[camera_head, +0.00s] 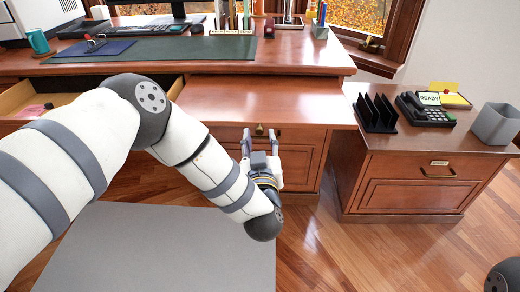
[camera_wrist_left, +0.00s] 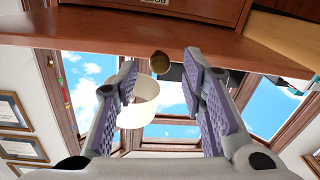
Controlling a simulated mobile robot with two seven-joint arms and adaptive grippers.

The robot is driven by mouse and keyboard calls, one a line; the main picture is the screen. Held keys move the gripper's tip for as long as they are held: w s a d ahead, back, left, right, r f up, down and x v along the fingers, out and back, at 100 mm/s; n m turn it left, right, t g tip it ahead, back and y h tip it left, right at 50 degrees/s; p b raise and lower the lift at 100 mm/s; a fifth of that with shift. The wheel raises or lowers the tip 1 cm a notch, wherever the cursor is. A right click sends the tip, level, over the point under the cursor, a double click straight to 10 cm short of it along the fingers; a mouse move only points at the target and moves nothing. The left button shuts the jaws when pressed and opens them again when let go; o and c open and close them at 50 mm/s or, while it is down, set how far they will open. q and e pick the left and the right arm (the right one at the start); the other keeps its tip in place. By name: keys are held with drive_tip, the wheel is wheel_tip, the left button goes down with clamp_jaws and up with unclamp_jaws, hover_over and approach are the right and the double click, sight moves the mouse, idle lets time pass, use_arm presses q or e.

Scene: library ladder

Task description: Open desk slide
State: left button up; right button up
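The desk slide (camera_head: 265,100) is a flat, reddish-brown wooden board standing out from under the desk top in the head view. A small brass knob (camera_head: 259,129) is at its front edge. My left gripper (camera_head: 260,138) is just in front of the slide, its two fingers spread on either side of the knob. In the left wrist view, the round knob (camera_wrist_left: 160,62) shows between the open fingers (camera_wrist_left: 160,80), with a gap on each side. Whether the fingers touch it cannot be told. My right gripper is not in view.
An open drawer (camera_head: 62,98) stands out at the left, partly behind my left arm. At the right, a low cabinet (camera_head: 415,185) holds a black file rack (camera_head: 376,113), a telephone (camera_head: 425,108) and a grey bin (camera_head: 496,124). Wooden floor (camera_head: 390,255) is clear in front of it.

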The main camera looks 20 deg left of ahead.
use_arm(q)
drive_tip(key=v, duration=0.9)
drive_tip(key=shift+s, duration=0.15)
drive_tip(key=shift+r, duration=0.1)
drive_tip(key=s+f+m+g+h+p, duration=0.35)
drive_tip(key=s+f+g, duration=0.2)
drive_tip(key=s, duration=0.55)
drive_tip(key=s+f+m+g+h+p, duration=0.2)
drive_tip(key=s+f+g+h+p, duration=0.4)
drive_tip(key=s, duration=0.5)
drive_tip(key=s+a+r+g+y+p, duration=0.1)
drive_tip(key=s+a+g, duration=0.3)
drive_tip(key=s, duration=0.8)
drive_tip(key=s+a+r+g+y+p, duration=0.1)
drive_tip(key=s+a+g, duration=0.3)
drive_tip(key=s, duration=0.7)
drive_tip(key=shift+s+r+y, duration=0.35)
drive_tip(key=shift+r+y, duration=0.3)
drive_tip(key=shift+r, duration=0.1)
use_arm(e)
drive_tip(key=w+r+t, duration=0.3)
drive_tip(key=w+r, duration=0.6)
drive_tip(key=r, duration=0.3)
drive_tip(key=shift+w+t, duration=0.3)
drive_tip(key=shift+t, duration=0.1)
use_arm(q)
drive_tip(key=shift+w, duration=0.1)
